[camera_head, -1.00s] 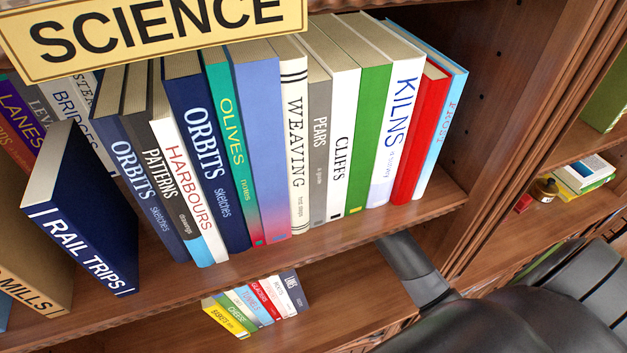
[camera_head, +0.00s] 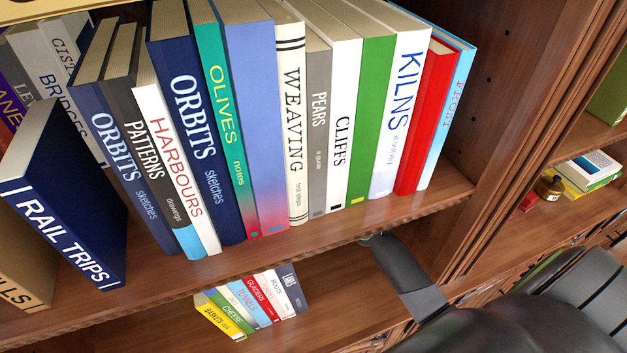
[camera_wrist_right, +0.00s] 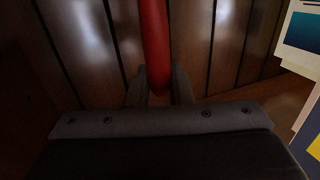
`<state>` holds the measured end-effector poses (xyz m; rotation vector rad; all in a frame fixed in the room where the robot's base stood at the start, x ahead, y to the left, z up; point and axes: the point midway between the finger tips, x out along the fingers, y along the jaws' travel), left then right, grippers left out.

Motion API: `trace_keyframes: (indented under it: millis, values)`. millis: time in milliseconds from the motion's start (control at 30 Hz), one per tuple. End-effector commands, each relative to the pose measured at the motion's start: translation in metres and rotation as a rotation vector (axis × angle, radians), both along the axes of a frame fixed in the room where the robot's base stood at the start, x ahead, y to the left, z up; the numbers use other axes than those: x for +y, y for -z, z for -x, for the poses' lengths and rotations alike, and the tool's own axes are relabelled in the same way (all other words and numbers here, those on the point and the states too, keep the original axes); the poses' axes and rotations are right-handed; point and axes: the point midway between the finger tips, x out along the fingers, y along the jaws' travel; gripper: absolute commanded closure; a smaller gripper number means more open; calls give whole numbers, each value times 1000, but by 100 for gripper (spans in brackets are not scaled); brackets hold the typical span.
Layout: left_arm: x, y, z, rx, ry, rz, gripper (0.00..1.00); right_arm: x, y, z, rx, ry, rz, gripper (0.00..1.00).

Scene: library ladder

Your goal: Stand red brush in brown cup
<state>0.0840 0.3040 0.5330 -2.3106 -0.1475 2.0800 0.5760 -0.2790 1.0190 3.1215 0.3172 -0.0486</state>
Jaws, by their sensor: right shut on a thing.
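A red rod (camera_wrist_right: 155,40), which looks like the red brush handle, runs down between the fingers of my right gripper (camera_wrist_right: 158,88) in the right wrist view. The gripper is shut on it. In the head view the brush cannot be made out; my right arm reaches in from the lower right toward the lower shelf. No brown cup is clearly seen. A small round brownish-gold object (camera_head: 549,186) stands on the right-hand shelf; I cannot tell whether it is a cup. My left gripper is in neither view.
A row of upright books (camera_head: 290,130) fills the upper shelf, with a blue RAIL TRIPS book (camera_head: 70,200) at left. Small books (camera_head: 250,302) stand on the shelf below. A small stack of books (camera_head: 588,172) lies at right. Wooden uprights (camera_head: 510,130) divide the bays.

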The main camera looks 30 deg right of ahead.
Motion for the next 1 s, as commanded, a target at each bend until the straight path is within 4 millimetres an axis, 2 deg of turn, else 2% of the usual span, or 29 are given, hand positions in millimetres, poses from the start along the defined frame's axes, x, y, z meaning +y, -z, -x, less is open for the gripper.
trace_keyframes:
  millis: [33,200,567,667,1000]
  values:
    - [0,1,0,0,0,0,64,0,1,0,0,0,0,78]
    - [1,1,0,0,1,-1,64,0,1,0,0,0,0,59]
    - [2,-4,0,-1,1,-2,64,0,-4,0,0,0,0,59]
    - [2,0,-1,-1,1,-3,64,-3,0,12,2,1,0,59]
    - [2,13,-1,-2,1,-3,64,-17,-1,79,3,0,3,59]
